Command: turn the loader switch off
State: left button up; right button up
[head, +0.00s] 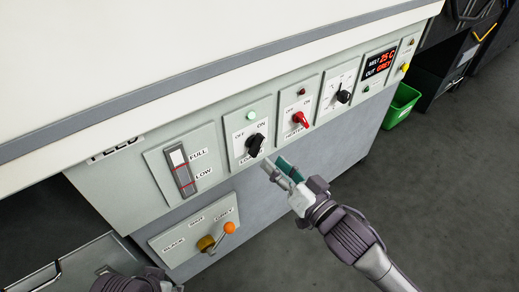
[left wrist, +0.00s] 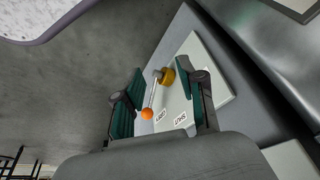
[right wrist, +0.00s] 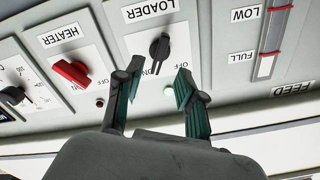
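The loader switch (head: 255,145) is a black knob on a white plate, with OFF at its left and ON at its right in the head view. It leans toward ON. A pale green lamp (head: 252,114) sits above it. In the right wrist view, where the panel appears upside down, the switch (right wrist: 160,48) lies just beyond and between the fingertips. My right gripper (right wrist: 159,72) is open and empty, and in the head view it (head: 278,170) is just below the switch, partly covering its label. My left gripper (left wrist: 168,95) is open, away from the switch.
The red heater knob (head: 300,119) is right of the loader switch. An orange-tipped lever (head: 229,228) projects from the lower panel; it shows between my left fingers in the left wrist view (left wrist: 148,113). A green bin (head: 401,105) stands on the floor at right.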

aim_at(259, 148)
jog(key=x, duration=0.6)
jog(key=shift+b, duration=0.4)
jog(key=shift+w+a, duration=0.3)
jog(key=shift+w, duration=0.05)
pick_arm(q)
jog(key=w+t, duration=0.1)
jog(key=w+d, duration=0.1)
jog(key=w, duration=0.1)
jog(key=shift+w+r+t, duration=0.1)
jog(key=shift+t, duration=0.3)
pick_arm(e)
grip_shut()
